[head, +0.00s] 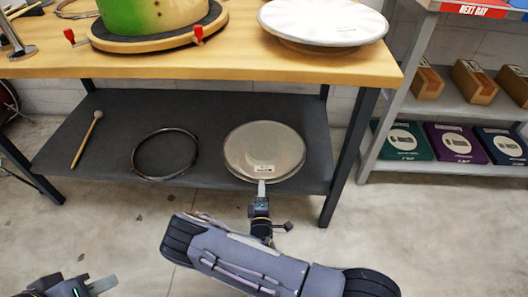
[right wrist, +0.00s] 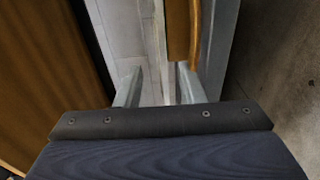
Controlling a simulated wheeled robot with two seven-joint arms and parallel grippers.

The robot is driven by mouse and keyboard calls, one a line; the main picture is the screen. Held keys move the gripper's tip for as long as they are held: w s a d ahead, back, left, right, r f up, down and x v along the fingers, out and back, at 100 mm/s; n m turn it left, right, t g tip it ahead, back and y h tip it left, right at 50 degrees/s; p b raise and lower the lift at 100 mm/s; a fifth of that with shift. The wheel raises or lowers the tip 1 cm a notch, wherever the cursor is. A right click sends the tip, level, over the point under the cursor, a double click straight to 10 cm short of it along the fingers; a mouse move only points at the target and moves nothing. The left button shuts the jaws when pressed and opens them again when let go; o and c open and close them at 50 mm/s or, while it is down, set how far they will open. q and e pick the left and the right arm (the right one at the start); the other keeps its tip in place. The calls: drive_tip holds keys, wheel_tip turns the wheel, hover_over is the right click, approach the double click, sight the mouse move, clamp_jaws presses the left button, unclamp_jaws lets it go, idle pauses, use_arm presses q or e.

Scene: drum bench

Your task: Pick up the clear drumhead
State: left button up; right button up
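A round, greyish see-through drumhead (head: 264,145) with a small label near its front rim lies flat on the dark lower shelf of the bench; I take it for the clear drumhead. My right gripper (head: 262,188) reaches up to the front rim of this drumhead, its fingers at or very near the edge.
A thin dark hoop (head: 135,158) and a drum mallet (head: 87,138) lie on the lower shelf (head: 105,165). A white drumhead (head: 322,18) and a green-yellow drum (head: 150,15) are on the bench top (head: 230,62) above. A rack with boxes (head: 460,142) stands at right.

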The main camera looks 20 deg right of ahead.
sight(262, 176)
drive_tip(key=b+x, duration=0.1)
drive_tip(key=x, duration=0.1)
drive_tip(key=b+x, duration=0.2)
drive_tip(key=x, duration=0.1)
drive_tip(key=shift+w+d+f, duration=0.2)
drive_tip(key=shift+w+f, duration=0.05)
drive_tip(key=shift+w, duration=0.05)
drive_tip(key=shift+w+d+r, duration=0.15)
drive_tip(key=shift+w, duration=0.3)
clamp_jaws()
